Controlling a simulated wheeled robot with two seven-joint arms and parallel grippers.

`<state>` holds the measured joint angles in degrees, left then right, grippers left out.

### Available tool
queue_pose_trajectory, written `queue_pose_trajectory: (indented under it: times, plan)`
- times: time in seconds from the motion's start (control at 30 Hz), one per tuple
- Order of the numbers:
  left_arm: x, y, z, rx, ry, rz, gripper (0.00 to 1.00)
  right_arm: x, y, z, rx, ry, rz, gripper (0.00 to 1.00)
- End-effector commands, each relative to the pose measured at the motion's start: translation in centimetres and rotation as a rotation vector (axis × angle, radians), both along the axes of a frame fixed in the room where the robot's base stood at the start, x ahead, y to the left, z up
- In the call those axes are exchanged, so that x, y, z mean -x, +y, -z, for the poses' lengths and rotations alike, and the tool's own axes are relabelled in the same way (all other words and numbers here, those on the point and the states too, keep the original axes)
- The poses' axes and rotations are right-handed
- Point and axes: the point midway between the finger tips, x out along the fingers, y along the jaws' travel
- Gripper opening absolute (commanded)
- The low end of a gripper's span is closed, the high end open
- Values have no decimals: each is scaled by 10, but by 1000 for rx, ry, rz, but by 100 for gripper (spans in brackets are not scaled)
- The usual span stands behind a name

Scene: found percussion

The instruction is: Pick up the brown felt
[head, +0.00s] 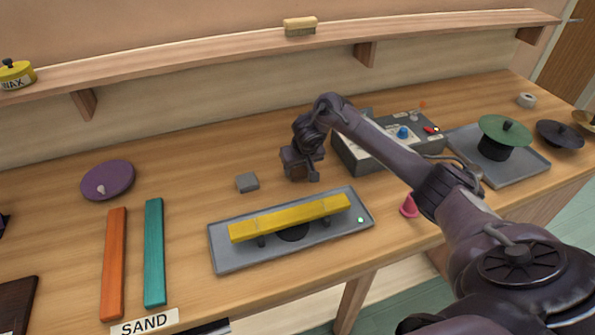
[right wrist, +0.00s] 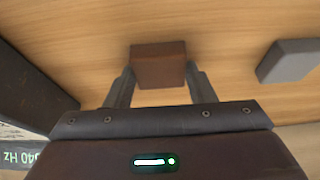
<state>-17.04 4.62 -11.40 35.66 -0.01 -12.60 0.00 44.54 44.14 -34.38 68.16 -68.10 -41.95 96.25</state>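The brown felt (right wrist: 158,66) is a small brown block in the right wrist view. It sits between the two fingers of my right gripper (right wrist: 160,80), with one finger flush against each side and no clear gap. In the head view my right gripper (head: 302,172) points down close to the table, behind the grey tray. The felt is hidden or not distinct there. I cannot tell whether the felt rests on the table or is just lifted. My left gripper does not show.
A grey block (head: 247,182) lies left of my right gripper. A grey control box (head: 355,158) stands close on its right. In front is a grey tray (head: 225,262) with a yellow bar (head: 290,218). A wall shelf (head: 200,60) runs behind.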

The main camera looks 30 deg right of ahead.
Motion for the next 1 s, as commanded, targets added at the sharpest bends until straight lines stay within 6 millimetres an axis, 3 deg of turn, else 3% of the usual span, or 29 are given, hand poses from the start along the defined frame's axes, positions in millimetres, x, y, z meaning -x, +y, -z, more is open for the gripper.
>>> queue_pose_trajectory:
  times: [0.1,0.37,0.57,0.67,0.83,0.87,0.9,1.0]
  plan:
    - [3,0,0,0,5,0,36,0,0,0,0,0,0,28]
    - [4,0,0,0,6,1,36,0,0,-2,0,0,0,28]
    - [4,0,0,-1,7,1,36,-1,0,-21,-1,-3,0,28]
    - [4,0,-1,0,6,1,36,-2,0,-40,0,-5,0,28]
    - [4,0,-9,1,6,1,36,-2,0,-90,0,-7,-1,28]
    - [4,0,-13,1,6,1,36,-2,0,-101,2,-7,0,28]
    - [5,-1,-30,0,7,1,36,-1,-2,-118,4,-4,0,28]
    - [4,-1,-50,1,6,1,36,-1,-2,-144,4,-4,1,28]
